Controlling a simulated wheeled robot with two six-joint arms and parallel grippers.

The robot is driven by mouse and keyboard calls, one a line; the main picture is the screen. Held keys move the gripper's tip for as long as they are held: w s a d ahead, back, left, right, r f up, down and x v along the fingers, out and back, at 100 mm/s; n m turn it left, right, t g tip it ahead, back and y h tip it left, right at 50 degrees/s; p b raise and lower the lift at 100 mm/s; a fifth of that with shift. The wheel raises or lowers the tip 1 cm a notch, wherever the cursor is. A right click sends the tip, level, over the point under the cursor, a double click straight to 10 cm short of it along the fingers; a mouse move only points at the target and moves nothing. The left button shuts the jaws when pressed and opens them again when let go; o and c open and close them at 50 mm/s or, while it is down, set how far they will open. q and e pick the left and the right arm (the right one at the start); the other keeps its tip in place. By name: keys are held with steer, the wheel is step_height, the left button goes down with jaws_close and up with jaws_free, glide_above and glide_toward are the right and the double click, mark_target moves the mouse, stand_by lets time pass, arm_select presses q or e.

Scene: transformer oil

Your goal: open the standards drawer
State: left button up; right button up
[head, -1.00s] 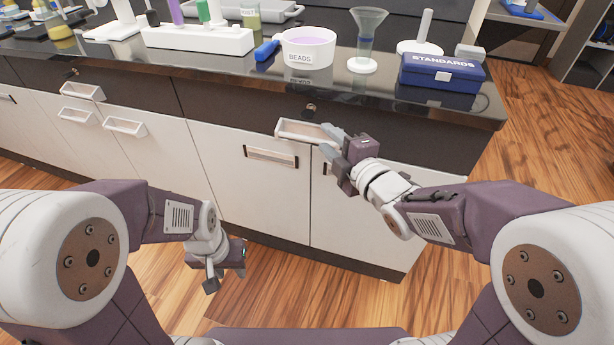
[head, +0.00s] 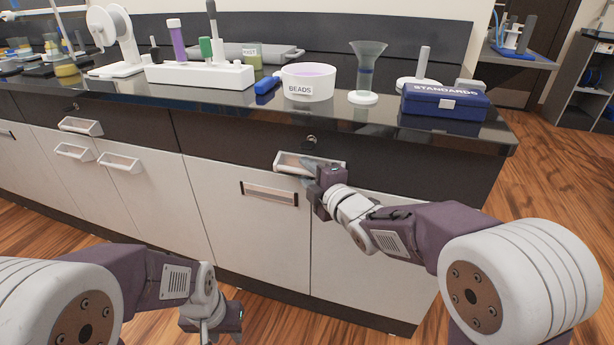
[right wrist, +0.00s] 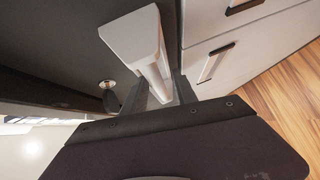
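The drawer (head: 240,142) has a dark front, sits under the counter and is closed. Its white handle (head: 293,163) also shows in the right wrist view (right wrist: 138,42). My right gripper (head: 308,172) is at the right part of this handle. In the right wrist view, its two fingers (right wrist: 160,92) are spread with the handle's lip between them; firm contact on both sides cannot be seen. My left gripper (head: 212,325) hangs low in front of the cabinets, away from the handle; its fingertips are partly cut off by the lower edge.
A round lock (head: 311,141) sits above the handle. On the counter stand a blue box labelled STANDARDS (head: 445,101), a white BEADS bowl (head: 307,84) and a funnel stand (head: 365,75). A cabinet door handle (head: 269,193) is below the drawer.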

jaws_close()
stand_by(1.4)
